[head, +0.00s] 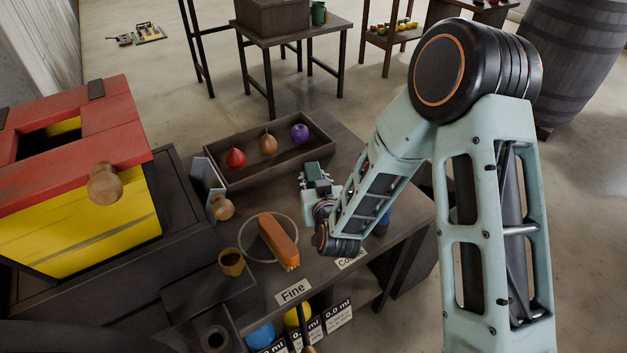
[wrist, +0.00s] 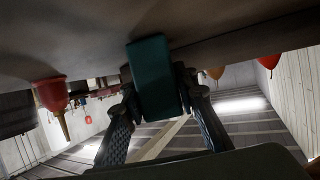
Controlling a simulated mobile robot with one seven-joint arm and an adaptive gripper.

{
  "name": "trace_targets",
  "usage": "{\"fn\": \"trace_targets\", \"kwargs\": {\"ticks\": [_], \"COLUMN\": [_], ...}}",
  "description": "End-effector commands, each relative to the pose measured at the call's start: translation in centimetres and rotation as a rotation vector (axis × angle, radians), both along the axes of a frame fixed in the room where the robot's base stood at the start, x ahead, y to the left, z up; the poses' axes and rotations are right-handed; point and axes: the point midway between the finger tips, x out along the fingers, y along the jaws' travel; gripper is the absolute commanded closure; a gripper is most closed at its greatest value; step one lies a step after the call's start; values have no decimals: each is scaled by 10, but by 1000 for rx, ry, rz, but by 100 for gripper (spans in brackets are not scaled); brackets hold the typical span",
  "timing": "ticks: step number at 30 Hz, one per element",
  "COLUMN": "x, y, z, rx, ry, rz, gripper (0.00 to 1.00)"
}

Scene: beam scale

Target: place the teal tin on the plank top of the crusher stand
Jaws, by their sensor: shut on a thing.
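The teal tin (wrist: 152,80) is a dark teal block between the two fingers of my gripper (wrist: 158,90) in the wrist view. My gripper is shut on it. I cannot tell whether the tin touches the bench. A dark table with a wooden box stands at the back, but I cannot tell for certain which piece is the crusher stand or its plank top.
A wooden tray (head: 245,180) holds red, brown and purple fruit-like pieces. A red-and-yellow box (head: 90,225) fills the left. The back table (head: 290,38) and a barrel (head: 575,60) stand beyond open floor.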

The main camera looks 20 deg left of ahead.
Motion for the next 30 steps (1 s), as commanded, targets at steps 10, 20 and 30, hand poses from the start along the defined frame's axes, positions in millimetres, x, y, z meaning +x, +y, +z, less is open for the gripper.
{"fn": "trace_targets", "kwargs": {"ticks": [10,20,30], "x": [0,0,-7], "y": [0,0,-3], "z": [-3,-3,4], "rx": [0,0,-1], "ry": [-1,0,1], "rz": [0,0,2], "gripper": [99,56,56]}}
